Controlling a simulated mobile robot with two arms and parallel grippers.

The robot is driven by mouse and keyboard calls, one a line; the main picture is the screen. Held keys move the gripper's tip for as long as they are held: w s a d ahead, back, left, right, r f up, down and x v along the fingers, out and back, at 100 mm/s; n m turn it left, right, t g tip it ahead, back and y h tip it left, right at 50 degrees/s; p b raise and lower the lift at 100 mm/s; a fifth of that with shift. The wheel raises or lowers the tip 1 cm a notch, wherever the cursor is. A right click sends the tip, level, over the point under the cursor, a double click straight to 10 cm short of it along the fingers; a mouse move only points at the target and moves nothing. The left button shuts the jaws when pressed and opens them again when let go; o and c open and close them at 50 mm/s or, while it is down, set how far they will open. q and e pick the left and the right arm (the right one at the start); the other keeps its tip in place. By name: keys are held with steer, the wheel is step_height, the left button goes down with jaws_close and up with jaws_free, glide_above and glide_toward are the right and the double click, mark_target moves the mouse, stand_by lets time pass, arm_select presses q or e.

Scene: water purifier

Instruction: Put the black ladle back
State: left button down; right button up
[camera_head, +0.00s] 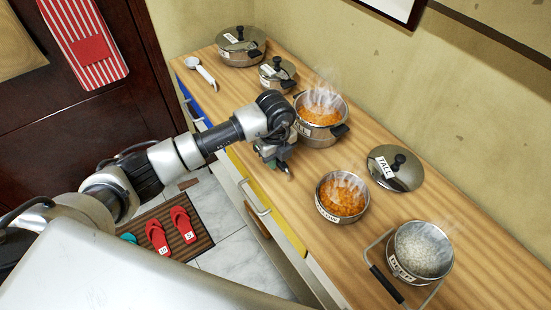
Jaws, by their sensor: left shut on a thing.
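My left gripper (280,163) is over the front part of the wooden counter, just left of a steaming pot (321,135) of orange food. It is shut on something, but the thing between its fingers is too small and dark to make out. I cannot identify a black ladle anywhere in view; my gripper and arm may hide it. A white spoon-like utensil (203,74) lies at the far left end of the counter. My right gripper is not in view.
Two lidded pots stand at the back, one large (240,57) and one small (270,83). Toward the right are a steaming bowl (330,214), a loose lid (408,178) and a handled pot (402,273) with pale contents. Clear counter (455,205) lies right of the lid.

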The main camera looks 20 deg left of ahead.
arm_select(q)
steer(key=shift+f, duration=0.65)
steer(key=shift+f, duration=0.1)
steer(key=c, duration=1)
jaws_free()
steer(key=shift+r, duration=0.2)
step_height(320, 180, up, 12)
steer(key=shift+f+b, duration=0.1)
steer(key=shift+b, duration=0.55)
